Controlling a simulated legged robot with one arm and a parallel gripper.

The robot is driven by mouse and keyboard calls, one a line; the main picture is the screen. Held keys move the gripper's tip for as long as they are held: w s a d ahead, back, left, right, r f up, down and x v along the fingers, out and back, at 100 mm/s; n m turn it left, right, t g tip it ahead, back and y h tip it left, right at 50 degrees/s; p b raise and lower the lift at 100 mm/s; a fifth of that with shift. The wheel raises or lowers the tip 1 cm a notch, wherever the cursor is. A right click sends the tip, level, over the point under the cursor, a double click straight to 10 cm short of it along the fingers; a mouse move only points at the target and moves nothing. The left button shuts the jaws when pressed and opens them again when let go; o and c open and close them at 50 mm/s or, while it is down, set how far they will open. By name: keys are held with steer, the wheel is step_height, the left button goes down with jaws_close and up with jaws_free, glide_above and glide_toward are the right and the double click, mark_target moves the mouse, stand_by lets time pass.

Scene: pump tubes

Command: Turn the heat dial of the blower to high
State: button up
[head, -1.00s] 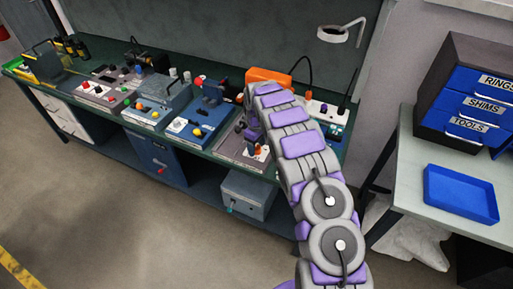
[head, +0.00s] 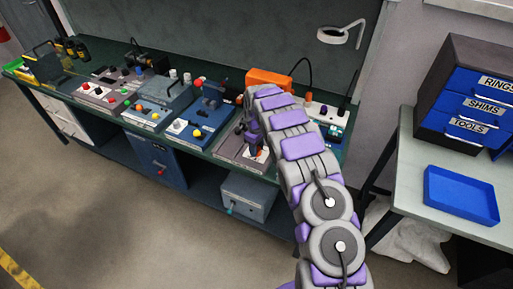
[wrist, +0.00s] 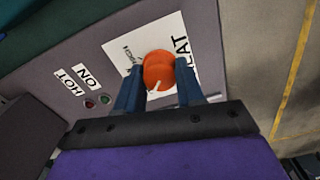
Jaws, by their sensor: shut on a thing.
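The orange heat dial (wrist: 158,66) sits on a white plate lettered "HEAT" in the wrist view, with the word partly covered. A pale pointer mark shows on the dial's near edge, toward the lower left. My gripper (wrist: 158,82) has its two blue fingers on either side of the dial and is shut on it. In the head view my gripper (head: 252,132) is low over the blower's grey panel (head: 228,150) near the bench front. An orange housing (head: 268,78) stands behind it. My arm hides part of the panel.
Beside the dial are a red lamp (wrist: 89,104) and a green lamp (wrist: 105,99), with labels "HOT" and "ON". A blue panel (head: 187,133) with knobs stands to the left on the bench. A side table holds a blue tray (head: 460,193).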

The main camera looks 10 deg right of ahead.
steer(key=shift+r+m+p, duration=0.1)
steer(key=shift+m+p, duration=0.2)
steer(key=m+p, duration=0.2)
steer(key=shift+m, duration=0.4)
steer(key=m+p, duration=0.2)
steer(key=m, duration=0.3)
steer(key=m+p, duration=0.2)
steer(key=m, duration=0.3)
steer(key=shift+m+p, duration=1)
steer(key=shift+m, duration=1.2)
steer(key=o, duration=1)
steer(key=shift+o, duration=0.2)
